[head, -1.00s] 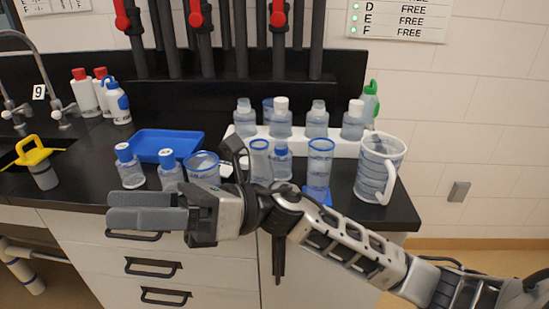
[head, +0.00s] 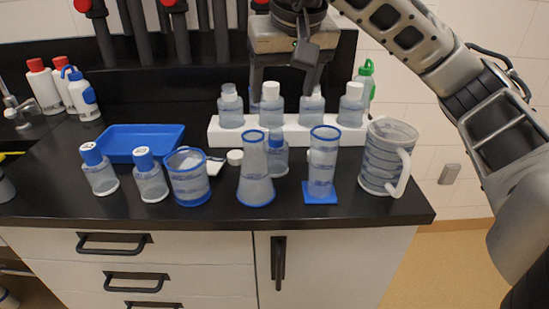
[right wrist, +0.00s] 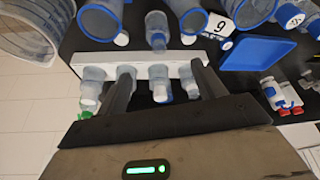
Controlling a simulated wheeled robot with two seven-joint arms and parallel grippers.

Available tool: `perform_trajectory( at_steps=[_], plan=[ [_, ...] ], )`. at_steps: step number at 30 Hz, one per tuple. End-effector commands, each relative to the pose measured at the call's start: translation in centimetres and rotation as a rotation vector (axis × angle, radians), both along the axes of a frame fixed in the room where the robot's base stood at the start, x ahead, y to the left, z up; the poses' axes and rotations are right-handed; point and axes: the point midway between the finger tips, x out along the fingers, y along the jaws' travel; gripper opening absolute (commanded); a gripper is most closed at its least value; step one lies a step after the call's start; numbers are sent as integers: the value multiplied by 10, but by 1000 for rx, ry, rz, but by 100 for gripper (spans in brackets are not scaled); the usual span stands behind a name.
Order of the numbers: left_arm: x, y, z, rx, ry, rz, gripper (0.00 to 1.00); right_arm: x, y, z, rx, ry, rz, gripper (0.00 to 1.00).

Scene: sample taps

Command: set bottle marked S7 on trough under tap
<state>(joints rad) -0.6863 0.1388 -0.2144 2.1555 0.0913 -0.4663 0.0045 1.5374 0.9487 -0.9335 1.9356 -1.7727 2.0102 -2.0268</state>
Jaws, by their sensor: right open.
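My right gripper (head: 284,84) is open, pointing down over the white stand (head: 218,133) at the back of the counter. Bottles stand along it: one at the left (head: 230,108), a white-capped one (head: 271,106), one by the right finger (head: 311,106) and one at the right (head: 351,106). In the right wrist view, the two fingers of the gripper (right wrist: 163,92) straddle a bottle (right wrist: 160,83). Two blue-capped bottles (head: 99,172) (head: 150,180) stand at the front left, their cap marks unreadable. I cannot pick out S7 or the trough. My left gripper is out of view.
Pipes with red handles (head: 82,5) hang at the back. A blue tray (head: 140,143), a blue-rimmed beaker (head: 187,180), a flask (head: 255,175), a cylinder (head: 321,170) on a blue base and a jug (head: 384,165) crowd the counter. The counter's front strip is clear.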

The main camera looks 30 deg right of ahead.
Motion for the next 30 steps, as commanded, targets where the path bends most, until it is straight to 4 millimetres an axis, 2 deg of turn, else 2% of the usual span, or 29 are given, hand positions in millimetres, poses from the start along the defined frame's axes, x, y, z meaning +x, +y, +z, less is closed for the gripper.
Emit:
perform_trajectory(
  at_steps=[1,9,17,24,30],
  plan=[
    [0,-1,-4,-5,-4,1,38,4,-1,-17,3,6,-1,69],
    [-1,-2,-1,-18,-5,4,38,23,-6,-59,4,3,-1,69],
    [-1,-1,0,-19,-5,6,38,31,-10,-75,3,2,-1,69],
    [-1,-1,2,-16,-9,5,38,45,-17,-107,4,4,-1,69],
    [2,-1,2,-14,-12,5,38,49,-17,-116,4,0,1,69]
  ],
)
